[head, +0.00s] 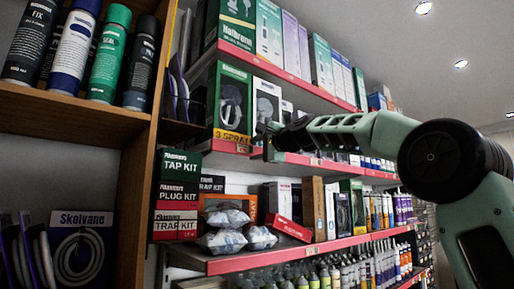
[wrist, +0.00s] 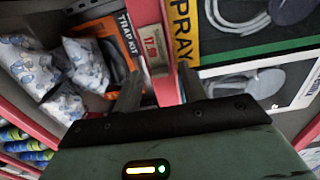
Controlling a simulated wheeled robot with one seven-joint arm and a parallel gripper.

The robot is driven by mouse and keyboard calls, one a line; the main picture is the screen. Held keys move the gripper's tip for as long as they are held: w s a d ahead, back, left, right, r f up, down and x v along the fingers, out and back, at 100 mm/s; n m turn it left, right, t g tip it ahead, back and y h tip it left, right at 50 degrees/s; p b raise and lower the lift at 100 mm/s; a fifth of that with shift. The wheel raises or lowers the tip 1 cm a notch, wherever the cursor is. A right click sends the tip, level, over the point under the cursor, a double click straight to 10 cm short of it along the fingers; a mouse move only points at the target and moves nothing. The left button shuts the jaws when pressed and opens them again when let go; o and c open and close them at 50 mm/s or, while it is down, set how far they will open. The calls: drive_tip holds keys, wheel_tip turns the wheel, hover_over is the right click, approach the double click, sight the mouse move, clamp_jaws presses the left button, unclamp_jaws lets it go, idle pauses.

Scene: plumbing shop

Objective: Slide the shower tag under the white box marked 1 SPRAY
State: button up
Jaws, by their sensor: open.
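The shower tag (wrist: 152,45) is a small cream price tag on the red shelf rail, beneath the right part of the green-and-yellow SPRAY box; it also shows in the head view (head: 243,148). The white box (wrist: 300,85) with a shower head picture stands beside that box, further along the rail; in the head view it is right of the green box (head: 267,98). Its marking is not readable. My gripper (wrist: 160,82) is open at the rail, its fingers either side of it, the tag just beyond the fingertips. In the head view my gripper (head: 268,142) is partly hidden behind its own body.
The green 3 SPRAY box (head: 231,102) stands left of the white box. Below are TRAP KIT boxes (head: 174,225), patterned bags (head: 224,218) and a red box (head: 289,228). Another rail tag (head: 315,161) sits further right. Open air lies before the rail.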

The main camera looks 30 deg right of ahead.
clamp_jaws()
drive_tip(key=w+d+p, duration=0.1)
drive_tip(key=w+d, duration=0.1)
drive_tip(key=d, duration=1.1)
drive_tip(key=shift+w+p, duration=0.25)
drive_tip(key=shift+p, duration=0.15)
unclamp_jaws()
drive_tip(key=shift+s+d, duration=0.1)
